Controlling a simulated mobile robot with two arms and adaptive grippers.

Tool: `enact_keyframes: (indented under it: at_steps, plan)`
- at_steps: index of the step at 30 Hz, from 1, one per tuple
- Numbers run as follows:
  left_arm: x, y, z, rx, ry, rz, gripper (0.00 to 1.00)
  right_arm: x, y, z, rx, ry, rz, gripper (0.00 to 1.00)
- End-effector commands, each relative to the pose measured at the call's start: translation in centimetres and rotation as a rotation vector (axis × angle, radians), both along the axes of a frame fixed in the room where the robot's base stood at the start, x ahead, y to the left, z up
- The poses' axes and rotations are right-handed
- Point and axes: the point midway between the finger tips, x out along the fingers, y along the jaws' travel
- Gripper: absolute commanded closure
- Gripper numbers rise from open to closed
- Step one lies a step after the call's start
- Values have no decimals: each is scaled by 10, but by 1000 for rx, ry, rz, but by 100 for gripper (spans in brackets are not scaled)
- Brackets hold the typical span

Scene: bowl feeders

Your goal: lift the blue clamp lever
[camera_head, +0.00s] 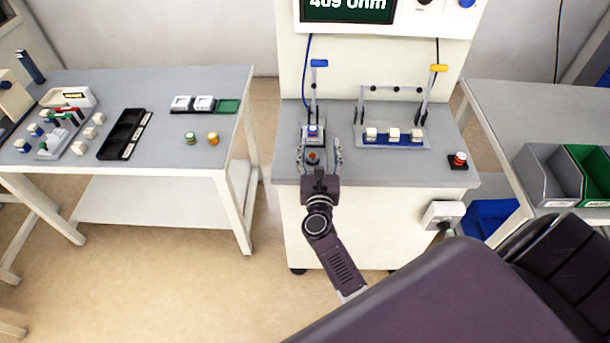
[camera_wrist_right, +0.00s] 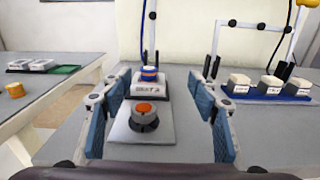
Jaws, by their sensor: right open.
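The blue clamp lever (camera_head: 319,64) stands upright at the left of the middle bench, its blue handle on top of a thin grey arm. In the right wrist view its lower arm (camera_wrist_right: 150,40) rises behind a white block with a blue-and-orange top (camera_wrist_right: 149,75); the handle is out of that frame. My right gripper (camera_head: 319,150) is open over the grey base plate (camera_wrist_right: 128,135), below and in front of the lever. Its two fingers stand either side of the plate with an orange-topped round knob (camera_wrist_right: 144,113) between them, holding nothing. My left gripper is not in view.
To the right stands a yellow-handled clamp lever (camera_head: 438,69) over a blue fixture (camera_head: 395,140) with white blocks. A red button (camera_head: 458,160) sits near the bench's right edge. A display panel (camera_head: 347,10) hangs above. The left table (camera_head: 180,155) holds trays and small parts.

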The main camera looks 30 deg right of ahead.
Motion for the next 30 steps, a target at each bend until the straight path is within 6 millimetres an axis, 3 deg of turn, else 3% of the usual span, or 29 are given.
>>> enact_keyframes:
  at_steps: [8, 18, 30]
  plan:
    - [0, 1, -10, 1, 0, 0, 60, -46, 31, 0, -16, 11, 11, 45]
    - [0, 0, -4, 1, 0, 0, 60, -34, 71, -22, -317, 201, 189, 45]
    - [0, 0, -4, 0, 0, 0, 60, -34, 77, -28, -361, 229, 215, 45]
